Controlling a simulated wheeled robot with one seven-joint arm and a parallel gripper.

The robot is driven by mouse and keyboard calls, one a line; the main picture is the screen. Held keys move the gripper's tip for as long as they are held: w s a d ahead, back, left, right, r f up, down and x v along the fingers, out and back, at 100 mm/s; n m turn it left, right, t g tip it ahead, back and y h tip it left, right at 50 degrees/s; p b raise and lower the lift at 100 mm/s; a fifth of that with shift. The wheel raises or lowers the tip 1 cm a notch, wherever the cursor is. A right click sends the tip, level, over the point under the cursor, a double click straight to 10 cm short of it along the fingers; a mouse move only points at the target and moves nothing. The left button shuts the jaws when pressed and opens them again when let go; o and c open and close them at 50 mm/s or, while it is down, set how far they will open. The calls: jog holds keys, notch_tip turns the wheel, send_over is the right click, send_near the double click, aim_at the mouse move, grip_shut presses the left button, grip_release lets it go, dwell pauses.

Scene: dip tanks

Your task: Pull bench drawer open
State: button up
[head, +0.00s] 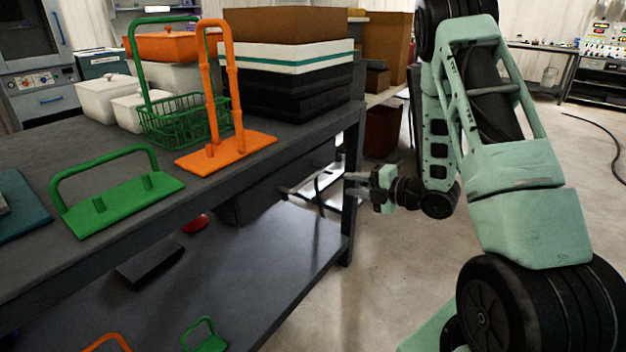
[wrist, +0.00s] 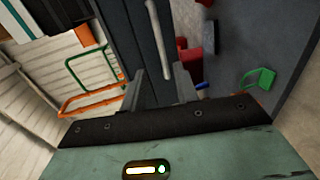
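The bench drawer (head: 262,192) is a dark box under the bench top, at the right end in the head view. It looks shut, though its front is mostly turned away. In the wrist view its dark front (wrist: 133,32) carries a pale bar handle (wrist: 161,38). My gripper (head: 350,184) is beside the bench's right leg in the head view, its fingers pointing left toward the drawer. In the wrist view the fingers (wrist: 158,88) are apart with nothing between them. The handle lies ahead of the tips, roughly in line with the gap, and looks clear of both.
The bench top (head: 222,181) carries a green handled plate (head: 125,205), an orange handled stand (head: 225,150), a green wire basket (head: 185,120) and stacked boxes (head: 290,60). The bench leg (head: 350,215) stands close to my gripper. The lower shelf (head: 270,255) holds small items.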

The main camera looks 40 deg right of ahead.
aim_at(312, 179)
jog(key=x, duration=1.4)
jog(key=shift+w+a, duration=0.15)
jog(key=shift+w, duration=0.1)
grip_shut()
